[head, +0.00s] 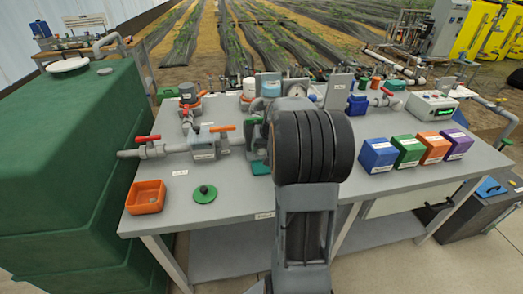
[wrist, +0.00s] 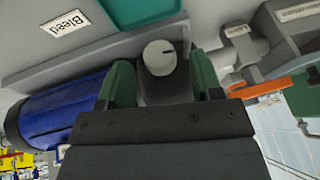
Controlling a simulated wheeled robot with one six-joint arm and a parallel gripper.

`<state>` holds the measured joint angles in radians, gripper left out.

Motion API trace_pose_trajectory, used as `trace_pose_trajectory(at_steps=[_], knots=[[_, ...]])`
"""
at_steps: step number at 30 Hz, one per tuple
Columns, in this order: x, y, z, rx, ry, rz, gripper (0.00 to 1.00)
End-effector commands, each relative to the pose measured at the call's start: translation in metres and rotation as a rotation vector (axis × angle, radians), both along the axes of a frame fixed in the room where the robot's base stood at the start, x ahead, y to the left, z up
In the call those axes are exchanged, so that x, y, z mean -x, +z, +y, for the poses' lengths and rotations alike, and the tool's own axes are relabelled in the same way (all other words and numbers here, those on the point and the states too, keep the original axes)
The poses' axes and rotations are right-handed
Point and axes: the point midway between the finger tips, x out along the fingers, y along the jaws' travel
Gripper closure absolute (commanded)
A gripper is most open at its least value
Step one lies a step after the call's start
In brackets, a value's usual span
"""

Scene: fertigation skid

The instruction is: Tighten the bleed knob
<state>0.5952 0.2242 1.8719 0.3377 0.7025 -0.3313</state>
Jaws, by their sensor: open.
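The bleed knob (wrist: 160,57) is a pale round knob with a small dark mark on its face, seen in the wrist view just beyond my gripper. My gripper (wrist: 162,75) is open, with one green finger to each side of the knob in the picture. A gap shows beside each finger, and I see no contact. How deep the knob sits between the fingers is unclear. A white label reading "Bleed" (wrist: 62,28) lies at the upper left. In the head view my own arm hides the knob.
In the wrist view a blue cylinder (wrist: 50,115) lies left of the fingers and an orange lever (wrist: 270,88) is at right. In the head view, grey piping with red-handled valves (head: 150,149), an orange tray (head: 146,197) and several coloured boxes (head: 378,156) stand on the grey bench (head: 225,195).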

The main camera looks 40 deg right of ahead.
Motion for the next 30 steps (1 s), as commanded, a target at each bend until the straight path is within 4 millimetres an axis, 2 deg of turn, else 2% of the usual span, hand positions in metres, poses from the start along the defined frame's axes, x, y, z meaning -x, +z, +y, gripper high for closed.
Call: trace_pose_trajectory(at_steps=[6, 17, 30], knots=[[-0.007, -0.015, 0.000, 0.000, 0.001, 0.000, 0.41], [-0.008, -0.017, 0.000, 0.000, 0.000, -0.001, 0.41], [-0.008, -0.017, 0.000, 0.000, 0.000, -0.001, 0.82]])
